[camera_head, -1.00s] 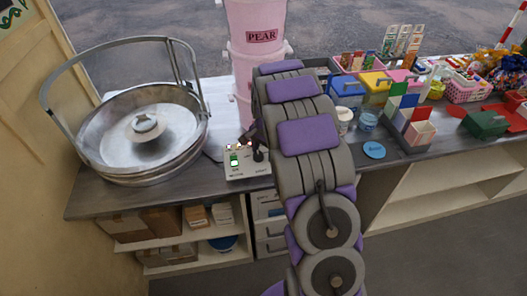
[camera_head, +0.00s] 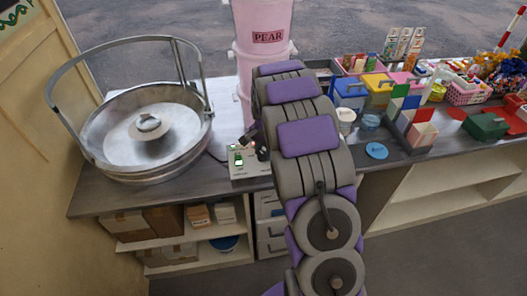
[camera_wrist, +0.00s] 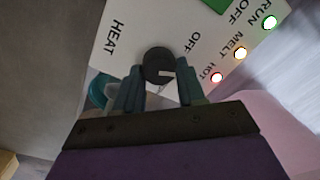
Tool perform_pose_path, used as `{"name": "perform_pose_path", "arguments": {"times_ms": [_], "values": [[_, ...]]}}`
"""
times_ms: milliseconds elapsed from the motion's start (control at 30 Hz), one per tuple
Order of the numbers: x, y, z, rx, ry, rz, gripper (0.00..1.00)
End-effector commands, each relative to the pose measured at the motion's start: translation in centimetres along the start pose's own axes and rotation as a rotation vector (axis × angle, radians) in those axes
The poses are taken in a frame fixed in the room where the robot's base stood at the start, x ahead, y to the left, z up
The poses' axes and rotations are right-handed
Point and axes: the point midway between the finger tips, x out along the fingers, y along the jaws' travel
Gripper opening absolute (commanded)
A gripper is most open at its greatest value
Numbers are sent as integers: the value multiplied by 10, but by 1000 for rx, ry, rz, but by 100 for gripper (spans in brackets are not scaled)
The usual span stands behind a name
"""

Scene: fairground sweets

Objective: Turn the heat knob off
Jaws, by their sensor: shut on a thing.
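The heat knob (camera_wrist: 157,60) is a round dark knob with a white mark on the pale control box (camera_wrist: 108,62). In the wrist view the mark points right, below the nearer OFF label and towards the HOT lamp. HEAT is printed to the knob's upper left. My gripper (camera_wrist: 160,84) is shut on the knob, one finger on each side. In the head view the box (camera_head: 240,178) stands on the counter, partly behind my arm, and the knob is hard to make out there.
A large metal bowl (camera_head: 100,148) with a hoop rail stands left of the box. A pink column marked PEAR (camera_head: 265,62) rises behind. The RUN (camera_wrist: 270,22), MELT (camera_wrist: 239,53) and HOT (camera_wrist: 217,77) lamps are lit. Sweets and coloured bins fill the right counter.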

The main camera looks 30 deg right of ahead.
Motion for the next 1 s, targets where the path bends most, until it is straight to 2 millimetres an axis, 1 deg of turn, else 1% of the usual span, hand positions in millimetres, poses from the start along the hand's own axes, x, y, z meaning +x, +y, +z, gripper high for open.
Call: {"name": "perform_pose_path", "arguments": {"times_ms": [33, 300, 467, 667, 1000], "values": [[1, 0, 4, 0, -9, 3, 9], [1, 0, 6, -7, -11, 4, 9], [0, -1, 7, -47, -14, 6, 9], [-1, -1, 9, -162, -22, 7, 9], [-2, -1, 8, -469, -38, 3, 9]]}}
